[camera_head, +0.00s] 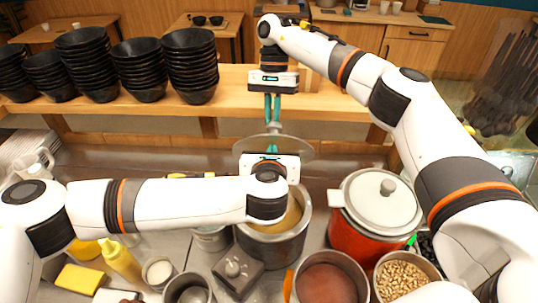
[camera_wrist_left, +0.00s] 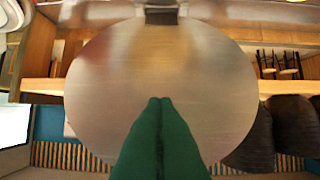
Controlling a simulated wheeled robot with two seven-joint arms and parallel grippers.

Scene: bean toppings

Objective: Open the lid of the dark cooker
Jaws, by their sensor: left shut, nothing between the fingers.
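The dark cooker (camera_head: 283,244) is a grey pot at the middle of the counter, with its mouth uncovered and yellowish contents showing. Its round metal lid (camera_head: 297,147) is raised above and behind the pot, partly hidden by my left gripper. The lid fills the middle of the left wrist view (camera_wrist_left: 160,75), with a dark block at its rim. My left gripper (camera_head: 272,149) is shut and empty, its green fingertips (camera_wrist_left: 160,101) in front of the lid. My right gripper (camera_head: 272,119) points down just above the lid; I cannot tell whether it touches it.
A red cooker (camera_head: 355,240) with a closed pale lid stands right of the pot. A brown-filled pot (camera_head: 331,283), a bean pot (camera_head: 402,277) and a grey block (camera_head: 237,270) are in front. Stacked black bowls (camera_head: 190,65) stand on the shelf (camera_head: 235,105) behind.

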